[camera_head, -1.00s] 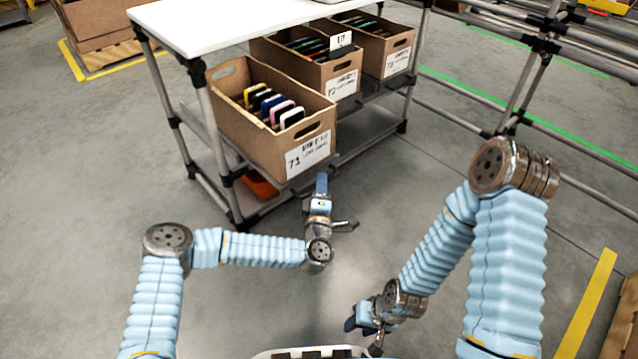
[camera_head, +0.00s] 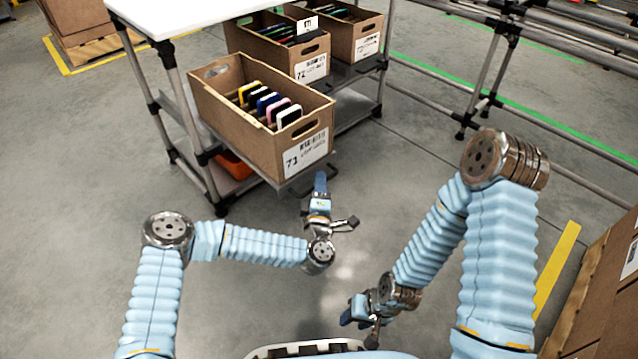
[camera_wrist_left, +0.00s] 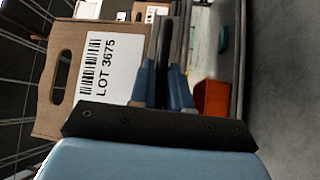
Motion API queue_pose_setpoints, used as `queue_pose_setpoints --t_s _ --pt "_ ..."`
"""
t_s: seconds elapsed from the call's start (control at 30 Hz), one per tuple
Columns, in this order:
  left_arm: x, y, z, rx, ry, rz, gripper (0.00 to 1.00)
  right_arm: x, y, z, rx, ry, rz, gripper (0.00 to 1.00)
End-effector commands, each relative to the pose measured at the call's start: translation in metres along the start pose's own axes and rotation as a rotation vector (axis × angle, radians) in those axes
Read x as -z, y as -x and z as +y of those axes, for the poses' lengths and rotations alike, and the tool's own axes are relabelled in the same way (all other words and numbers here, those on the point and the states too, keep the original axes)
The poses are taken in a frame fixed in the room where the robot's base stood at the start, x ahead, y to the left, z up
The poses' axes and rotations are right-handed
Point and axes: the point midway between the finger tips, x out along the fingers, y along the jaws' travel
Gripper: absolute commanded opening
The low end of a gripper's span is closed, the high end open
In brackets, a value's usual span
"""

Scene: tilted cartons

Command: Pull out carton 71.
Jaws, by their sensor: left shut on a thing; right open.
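Carton 71 (camera_head: 245,128) is an open brown box with a white label and several thin coloured items standing in it. It sits on a dark pull-out tray (camera_head: 303,184) and sticks out from the rack toward me. My left gripper (camera_head: 320,182) is at the tray's front edge, below the carton's label. In the left wrist view, the gripper (camera_wrist_left: 162,72) is shut on the tray's dark lip (camera_wrist_left: 165,45), beside the carton's front face (camera_wrist_left: 48,112), whose label reads LOT 3675. My right gripper (camera_head: 360,325) is low at the front, open and apart from everything.
Carton 72 (camera_head: 268,47) and another carton (camera_head: 368,40) stand farther along the same shelf. The rack's white top (camera_head: 190,15) overhangs at the upper left. An orange bin (camera_head: 234,166) is on the lower shelf. Brown boxes (camera_head: 600,290) are at lower right. Floor between is clear.

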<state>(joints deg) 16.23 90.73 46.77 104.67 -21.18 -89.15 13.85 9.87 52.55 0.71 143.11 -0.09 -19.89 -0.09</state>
Motion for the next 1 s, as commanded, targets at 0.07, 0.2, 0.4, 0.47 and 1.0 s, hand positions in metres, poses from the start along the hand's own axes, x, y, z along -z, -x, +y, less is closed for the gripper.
queue_pose_setpoints --t_s 0.07,0.2,0.4,0.47,1.0 --pt "0.001 0.001 -0.002 0.003 -0.001 0.003 0.00 0.000 0.000 0.000 0.000 0.000 0.000 0.43" --pt "0.001 0.001 -0.002 0.003 -0.001 0.003 0.00 0.000 0.000 0.000 0.000 0.000 0.000 0.43" --pt "0.001 0.001 -0.002 0.003 -0.001 0.003 0.00 0.000 0.000 0.000 0.000 0.000 0.000 0.43" --pt "0.001 0.001 -0.002 0.003 -0.001 0.003 0.26 0.000 0.000 0.000 0.000 0.000 0.000 0.43" --pt "0.000 0.022 0.000 0.003 0.000 -0.002 0.36 0.000 0.004 -0.001 0.000 0.000 -0.001 0.43"
